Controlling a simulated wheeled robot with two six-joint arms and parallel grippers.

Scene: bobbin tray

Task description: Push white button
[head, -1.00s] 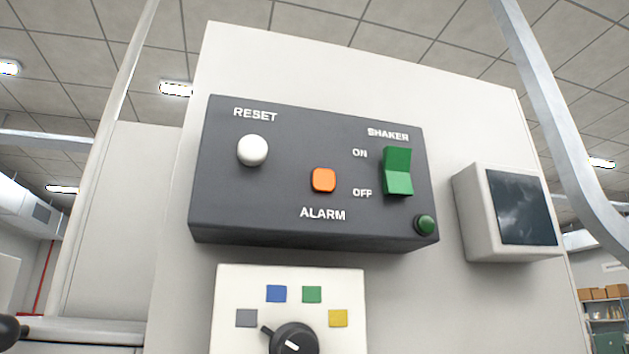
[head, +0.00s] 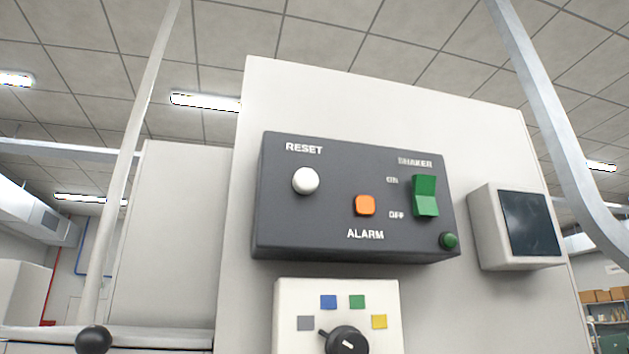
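The white button (head: 305,181) is a round knob under the word RESET, at the upper left of a dark grey control box (head: 320,230). The box is fixed to a pale panel (head: 400,120). An orange square button (head: 365,205) sits to its right above the word ALARM. A green rocker switch (head: 425,196) marked SHAKER is at the right of the box. Neither of my grippers shows in the head view.
A small round green lamp or button (head: 449,241) is at the box's lower right. A dark screen (head: 531,224) in a pale housing is to the right. Below is a white plate (head: 290,300) with coloured squares and a black rotary knob (head: 347,341). A black ball (head: 93,339) is at lower left.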

